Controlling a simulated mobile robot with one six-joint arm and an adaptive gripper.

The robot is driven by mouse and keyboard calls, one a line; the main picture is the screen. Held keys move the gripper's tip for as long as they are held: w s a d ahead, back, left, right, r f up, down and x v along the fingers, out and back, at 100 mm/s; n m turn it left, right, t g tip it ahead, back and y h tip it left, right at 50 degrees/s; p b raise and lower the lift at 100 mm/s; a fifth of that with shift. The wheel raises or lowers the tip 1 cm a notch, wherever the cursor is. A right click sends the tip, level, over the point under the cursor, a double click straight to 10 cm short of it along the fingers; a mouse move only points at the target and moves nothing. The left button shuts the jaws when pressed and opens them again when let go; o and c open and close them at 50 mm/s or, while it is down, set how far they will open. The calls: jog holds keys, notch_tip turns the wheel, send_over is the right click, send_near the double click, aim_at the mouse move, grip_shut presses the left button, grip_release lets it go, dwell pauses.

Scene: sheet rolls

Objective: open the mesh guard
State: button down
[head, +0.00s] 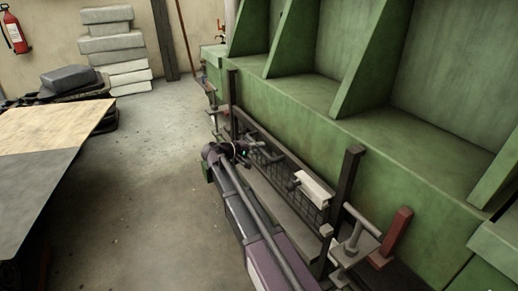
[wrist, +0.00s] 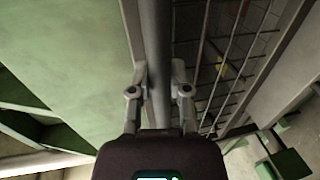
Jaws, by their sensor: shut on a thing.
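The mesh guard (head: 308,212) is a dark-framed wire panel low along the front of the green machine, between two dark posts. In the wrist view its wire grid (wrist: 232,62) fills the upper right. My gripper (head: 256,148) is at the guard's far end in the head view. In the wrist view my gripper (wrist: 160,85) has one finger on each side of a grey bar (wrist: 157,40) that runs beside the mesh, and it is shut on that bar. My arm hides part of the guard in the head view.
The green machine (head: 350,135) with upright ribs stands behind the guard. A red block (head: 396,232) and grey fittings are near its right end. A wooden-topped table (head: 45,130) stands at the left. The concrete floor (head: 150,190) between is clear.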

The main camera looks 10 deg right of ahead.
notch_tip(320, 180, up, 13)
jog(key=p, duration=1.2)
jog(key=shift+r, duration=0.2)
jog(key=c, duration=0.6)
grip_release()
jog(key=shift+o, duration=0.2)
jog(key=shift+f, duration=0.2)
